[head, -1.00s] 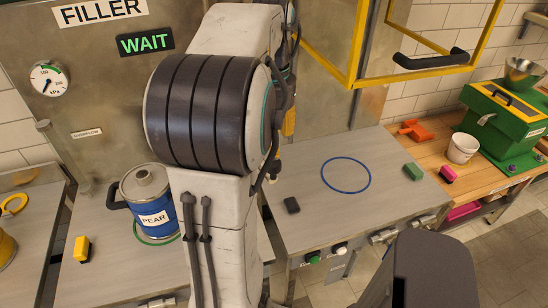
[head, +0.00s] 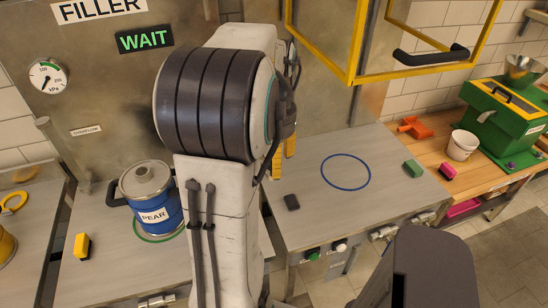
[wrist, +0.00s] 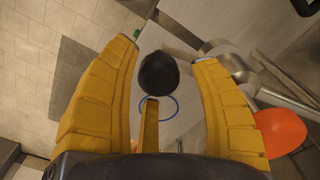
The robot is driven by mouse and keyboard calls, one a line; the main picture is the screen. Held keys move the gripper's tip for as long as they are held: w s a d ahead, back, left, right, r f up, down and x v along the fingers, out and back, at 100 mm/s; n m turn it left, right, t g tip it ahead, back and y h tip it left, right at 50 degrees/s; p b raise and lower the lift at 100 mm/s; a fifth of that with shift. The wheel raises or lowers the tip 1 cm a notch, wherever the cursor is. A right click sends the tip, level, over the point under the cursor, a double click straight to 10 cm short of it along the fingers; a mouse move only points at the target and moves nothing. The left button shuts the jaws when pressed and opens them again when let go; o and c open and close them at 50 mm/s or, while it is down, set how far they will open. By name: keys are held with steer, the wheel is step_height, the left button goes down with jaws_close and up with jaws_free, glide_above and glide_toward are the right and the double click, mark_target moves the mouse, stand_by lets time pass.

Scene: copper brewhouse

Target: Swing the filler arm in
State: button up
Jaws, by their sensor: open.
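My gripper (wrist: 166,52) is open, its yellow fingers spread, with a black round knob (wrist: 158,74) between them in the wrist view. I cannot tell whether any finger touches the knob. Metal pipes (wrist: 285,90), perhaps part of the filler arm, lie to the right of the knob. An orange rounded thing (wrist: 281,131) is beside the right finger. In the head view my arm hides the filler arm, and only parts of the yellow fingers (head: 283,152) show behind it. The filler's sign (head: 145,39) reads WAIT.
A blue PEAR can (head: 158,198) stands on the left bench. A yellow-framed guard with a black handle (head: 430,60) hangs above. A white cup (head: 462,146) stands right.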

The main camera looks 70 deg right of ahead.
steer(key=shift+o, duration=0.2)
jaws_close()
stand_by(0.3)
